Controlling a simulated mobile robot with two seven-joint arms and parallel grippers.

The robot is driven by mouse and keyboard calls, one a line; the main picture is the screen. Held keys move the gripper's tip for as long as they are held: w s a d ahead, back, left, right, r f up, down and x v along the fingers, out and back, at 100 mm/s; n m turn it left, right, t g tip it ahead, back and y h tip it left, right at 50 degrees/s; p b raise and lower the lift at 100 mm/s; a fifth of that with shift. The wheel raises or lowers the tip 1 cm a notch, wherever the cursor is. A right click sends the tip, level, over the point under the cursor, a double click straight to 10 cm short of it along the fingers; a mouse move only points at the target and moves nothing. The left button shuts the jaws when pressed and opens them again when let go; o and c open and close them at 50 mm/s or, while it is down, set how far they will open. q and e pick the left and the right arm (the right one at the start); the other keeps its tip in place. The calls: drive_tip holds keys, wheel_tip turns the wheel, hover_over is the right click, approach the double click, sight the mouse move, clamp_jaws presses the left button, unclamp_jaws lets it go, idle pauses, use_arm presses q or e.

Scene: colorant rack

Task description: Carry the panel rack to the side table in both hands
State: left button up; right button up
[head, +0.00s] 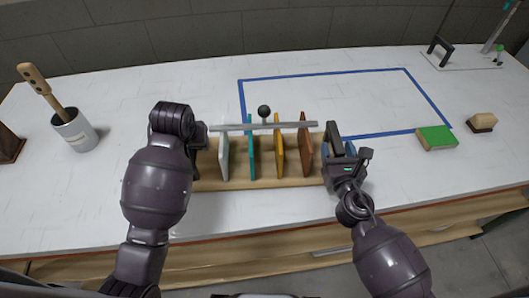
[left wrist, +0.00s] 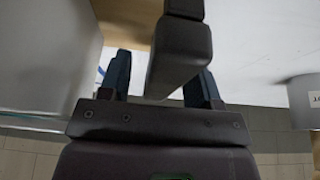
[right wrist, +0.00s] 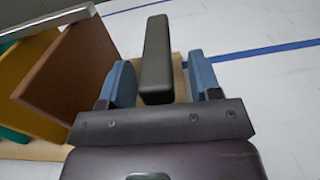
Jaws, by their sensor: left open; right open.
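The panel rack (head: 265,183) stands on the white bench, with a pale wooden base, a grey bar and upright white, teal, yellow and brown panels. My right gripper (head: 341,150) is at its right end. In the right wrist view, a dark handle (right wrist: 156,60) stands between the open blue fingers (right wrist: 165,80), with gaps beside it. My left gripper (head: 198,142) is at the rack's left end, mostly hidden by my arm. In the left wrist view, its open fingers (left wrist: 160,78) straddle the other dark handle (left wrist: 178,55). I cannot identify the side table.
Blue tape (head: 322,74) marks a rectangle behind the rack. A pot (head: 76,132) with a wooden tool stands at left. A green-topped block (head: 436,138) and a tan-topped block (head: 482,122) lie at right. A dark handle on a plate (head: 440,50) is at the back right.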

use_arm(q)
drive_tip(key=shift+w+f, duration=0.2)
drive_tip(key=shift+f, duration=0.35)
use_arm(e)
drive_tip(key=shift+w, duration=0.55)
use_arm(q)
clamp_jaws()
use_arm(e)
clamp_jaws()
drive_tip(key=shift+r, duration=0.1)
